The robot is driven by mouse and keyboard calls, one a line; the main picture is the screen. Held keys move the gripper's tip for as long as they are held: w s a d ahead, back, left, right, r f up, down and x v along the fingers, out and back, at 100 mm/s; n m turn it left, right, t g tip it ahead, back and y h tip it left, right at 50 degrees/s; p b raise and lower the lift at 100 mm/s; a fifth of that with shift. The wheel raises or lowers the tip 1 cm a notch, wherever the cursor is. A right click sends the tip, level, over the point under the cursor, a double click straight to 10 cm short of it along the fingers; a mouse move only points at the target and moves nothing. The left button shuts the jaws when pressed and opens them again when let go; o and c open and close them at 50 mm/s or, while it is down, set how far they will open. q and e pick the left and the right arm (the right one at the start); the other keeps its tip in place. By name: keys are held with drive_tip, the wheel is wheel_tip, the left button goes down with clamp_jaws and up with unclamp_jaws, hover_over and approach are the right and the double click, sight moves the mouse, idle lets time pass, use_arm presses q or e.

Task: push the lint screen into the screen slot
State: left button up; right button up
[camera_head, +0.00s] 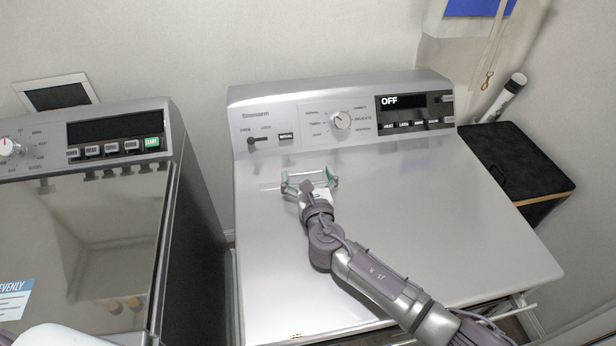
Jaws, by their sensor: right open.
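My right gripper (310,179) is over the back part of the right-hand machine's top, just below its control panel. Its fingers are spread left and right, and it is open. A pale, flat piece that looks like the lint screen (308,173) shows between and behind the fingertips. It lies at the level of the top; I cannot tell how deep it sits or whether the fingers touch it. A faint light outline around it (269,186) looks like the screen slot, mostly hidden by the gripper. My left gripper is not in view.
The control panel (343,118) with a knob and a display reading OFF rises behind the gripper. A second machine (90,230) with a glossy lid stands at the left, across a narrow gap. A dark box (512,160) is at the right. The machine top is otherwise clear.

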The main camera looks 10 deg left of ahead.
drive_tip(key=shift+s+d+f, duration=0.25)
drive_tip(key=shift+s+f, duration=0.05)
drive_tip(key=shift+s, duration=0.3)
drive_tip(key=v, duration=1)
drive_tip(key=shift+s+d+r, duration=0.1)
drive_tip(key=shift+s+r, duration=0.25)
drive_tip(key=shift+r, duration=0.05)
